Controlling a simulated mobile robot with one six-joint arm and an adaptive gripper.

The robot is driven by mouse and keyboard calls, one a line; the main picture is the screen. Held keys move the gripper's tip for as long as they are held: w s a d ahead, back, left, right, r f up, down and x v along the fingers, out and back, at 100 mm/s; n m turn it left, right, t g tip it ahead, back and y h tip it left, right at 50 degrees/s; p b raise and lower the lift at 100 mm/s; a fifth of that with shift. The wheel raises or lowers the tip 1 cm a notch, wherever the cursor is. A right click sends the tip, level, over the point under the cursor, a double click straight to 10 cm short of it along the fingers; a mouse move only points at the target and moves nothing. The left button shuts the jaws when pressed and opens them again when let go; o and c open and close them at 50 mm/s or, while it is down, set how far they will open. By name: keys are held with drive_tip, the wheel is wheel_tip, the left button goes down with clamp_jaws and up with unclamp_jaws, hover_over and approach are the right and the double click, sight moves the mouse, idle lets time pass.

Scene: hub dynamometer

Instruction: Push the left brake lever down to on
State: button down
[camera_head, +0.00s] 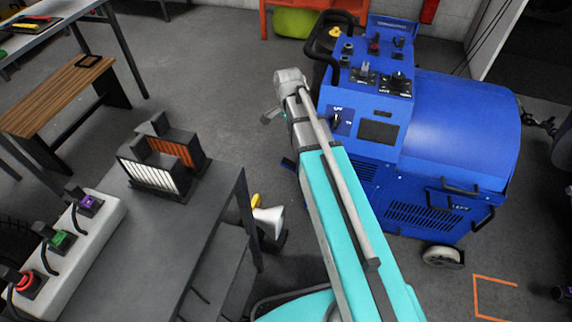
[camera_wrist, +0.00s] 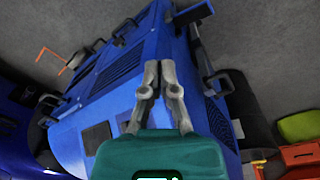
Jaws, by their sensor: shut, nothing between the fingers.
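The blue dynamometer (camera_head: 455,130) stands at the right in the head view, with my arm in front of its left side. Small black levers and switches (camera_head: 398,82) sit on its upper panel. A black switch lever (camera_head: 336,119) with small marks beside it is on its sloping face. Black handles (camera_head: 460,188) are on its side near a small white label. I cannot tell which is the left brake lever or its position. In the wrist view my gripper (camera_wrist: 160,65) is shut and empty in front of the blue casing (camera_wrist: 150,35); contact cannot be told.
A grey table (camera_head: 150,235) with a white strip of plugs (camera_head: 70,255) and finned blocks (camera_head: 155,175) stands at the left. A wooden bench (camera_head: 55,95) is behind it. A white cone-shaped object (camera_head: 268,220) is between table and machine. Grey floor (camera_head: 205,60) is open at the back.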

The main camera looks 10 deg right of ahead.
drive_tip(key=w+d+f+m+b, duration=0.1)
drive_tip(key=w+f+m+b, duration=1)
drive_tip(key=f+b, duration=0.3)
drive_tip(key=shift+w+d+f+b, duration=0.15)
drive_tip(key=shift+d+f+b, duration=0.15)
drive_tip(key=shift+f, duration=0.55)
drive_tip(key=shift+a+f, duration=0.1)
drive_tip(key=shift+f, duration=0.05)
drive_tip(key=b, duration=1.1)
hover_over(286, 162)
drive_tip(key=d, duration=0.1)
drive_tip(key=f, duration=1)
drive_tip(key=shift+s+d, duration=0.15)
drive_tip(key=shift+s, duration=0.25)
drive_tip(key=shift+w+a+f+b, duration=0.15)
drive_tip(key=shift+a+f+b, duration=0.1)
drive_tip(key=shift+f+b, duration=0.25)
drive_tip(key=shift+w+a+f+b, duration=0.1)
drive_tip(key=shift+a+f+b, duration=0.1)
drive_tip(key=shift+f+b, duration=0.3)
drive_tip(key=shift+w+a+f+b, duration=0.15)
drive_tip(key=shift+a+f+b, duration=0.15)
drive_tip(key=shift+f, duration=0.35)
drive_tip(key=shift+f, duration=0.1)
